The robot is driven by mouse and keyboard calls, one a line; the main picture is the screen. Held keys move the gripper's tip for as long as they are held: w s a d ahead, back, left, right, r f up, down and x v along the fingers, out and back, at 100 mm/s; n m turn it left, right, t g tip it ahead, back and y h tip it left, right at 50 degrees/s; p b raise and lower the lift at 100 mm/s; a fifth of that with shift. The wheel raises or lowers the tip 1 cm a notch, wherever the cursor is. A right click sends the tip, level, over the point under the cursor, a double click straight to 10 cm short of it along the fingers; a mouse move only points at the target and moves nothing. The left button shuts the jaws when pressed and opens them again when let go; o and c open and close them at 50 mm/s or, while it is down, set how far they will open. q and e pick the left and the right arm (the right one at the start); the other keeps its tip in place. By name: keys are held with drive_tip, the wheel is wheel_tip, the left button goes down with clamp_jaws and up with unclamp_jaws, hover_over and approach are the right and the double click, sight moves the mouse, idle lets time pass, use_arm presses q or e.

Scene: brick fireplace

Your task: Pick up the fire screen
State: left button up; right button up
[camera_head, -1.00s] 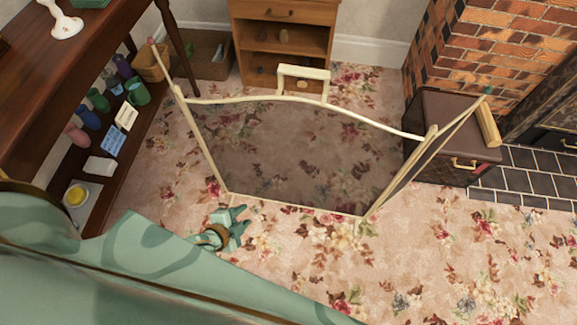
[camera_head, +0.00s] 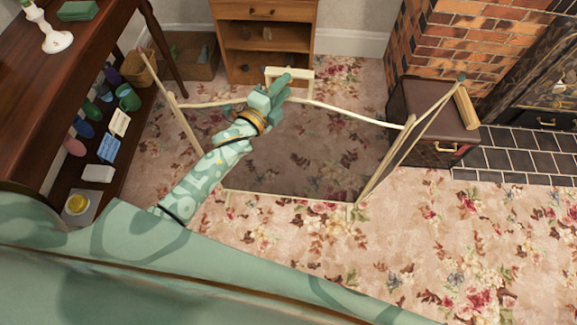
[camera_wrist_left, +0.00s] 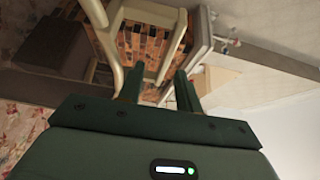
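The fire screen (camera_head: 358,117) stands upright on the carpet, with a cream frame, dark see-through mesh, angled side panels and a raised cream handle at its top middle. My left gripper (camera_head: 284,84) is at that handle and covers part of it in the head view. In the left wrist view, the gripper's two dark green fingers (camera_wrist_left: 160,82) are apart. The cream handle (camera_wrist_left: 180,38) shows just beyond and partly between them; I cannot tell whether they touch it. My right gripper is not in view.
A wooden shelf unit (camera_head: 270,36) stands behind the screen. A dark box (camera_head: 425,108) is at its right by the brick fireplace (camera_head: 455,45) and tiled hearth (camera_head: 520,150). A dark wooden table (camera_head: 75,55) with items below is at left. Carpet in front is open.

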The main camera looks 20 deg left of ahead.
sight(296, 73)
use_arm(q)
drive_tip(key=x, duration=0.2)
drive_tip(key=b+x, duration=0.1)
drive_tip(key=x, duration=0.2)
drive_tip(key=shift+w+d+r, duration=0.15)
drive_tip(key=shift+d+r, duration=0.05)
drive_tip(key=shift+d, duration=0.1)
drive_tip(key=shift+r, duration=0.1)
clamp_jaws()
idle(0.9)
drive_tip(key=shift+r, duration=0.15)
